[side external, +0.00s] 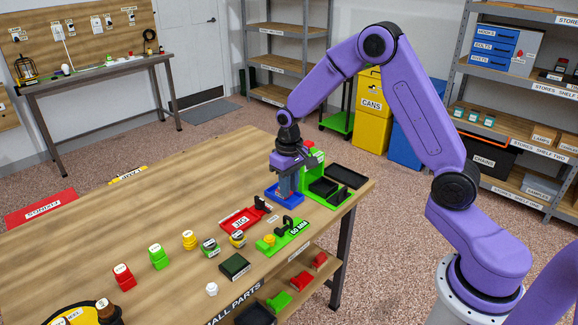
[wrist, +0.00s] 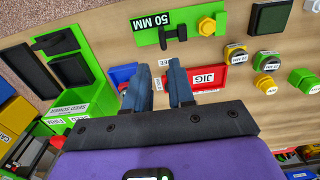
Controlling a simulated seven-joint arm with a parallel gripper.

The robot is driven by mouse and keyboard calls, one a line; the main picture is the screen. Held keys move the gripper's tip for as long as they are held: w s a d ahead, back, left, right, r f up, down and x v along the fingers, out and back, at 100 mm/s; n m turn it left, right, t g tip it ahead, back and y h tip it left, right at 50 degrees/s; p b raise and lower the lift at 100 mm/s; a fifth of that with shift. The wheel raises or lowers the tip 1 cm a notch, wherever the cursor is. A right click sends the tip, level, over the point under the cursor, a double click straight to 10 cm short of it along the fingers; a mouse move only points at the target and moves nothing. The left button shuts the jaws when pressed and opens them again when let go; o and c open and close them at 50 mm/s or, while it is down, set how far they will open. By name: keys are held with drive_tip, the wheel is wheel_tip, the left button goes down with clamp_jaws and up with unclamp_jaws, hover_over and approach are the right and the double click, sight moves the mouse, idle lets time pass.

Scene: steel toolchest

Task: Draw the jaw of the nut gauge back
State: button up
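The nut gauge is a green plate marked 50 MM (side external: 296,232), lying near the right-hand edge of the table. It also shows at the top of the wrist view (wrist: 145,38). Its black jaw (side external: 288,223) stands up from the plate, and it also shows in the wrist view (wrist: 174,34). A yellow nut (wrist: 207,25) sits on the plate beside the jaw, with a small gap between them. My gripper (side external: 287,192) points down over the blue tray, behind the gauge. In the wrist view its fingers (wrist: 160,72) are apart with nothing between them.
A red JIG plate (side external: 240,218) with a black upright lies beside the gauge. The blue tray (side external: 272,196) and a green bin unit (side external: 313,190) with dark trays stand close around my gripper. Several coloured nut pieces (side external: 209,246) stand leftward.

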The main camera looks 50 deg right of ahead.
wheel_tip(320, 180, up, 6)
idle(0.4)
drive_tip(key=shift+a+r, duration=0.1)
drive_tip(key=shift+r, duration=0.05)
drive_tip(key=s+a+r+n, duration=0.3)
drive_tip(key=s+a+n, duration=0.1)
drive_tip(key=s, duration=0.7)
drive_tip(key=s+a+r+n, duration=0.2)
drive_tip(key=s+a+n, duration=0.3)
drive_tip(key=s, duration=0.7)
drive_tip(key=s+d+n, duration=0.3)
drive_tip(key=s, duration=0.6)
drive_tip(key=shift+s+n, duration=0.3)
drive_tip(key=shift+s, duration=0.05)
idle(0.5)
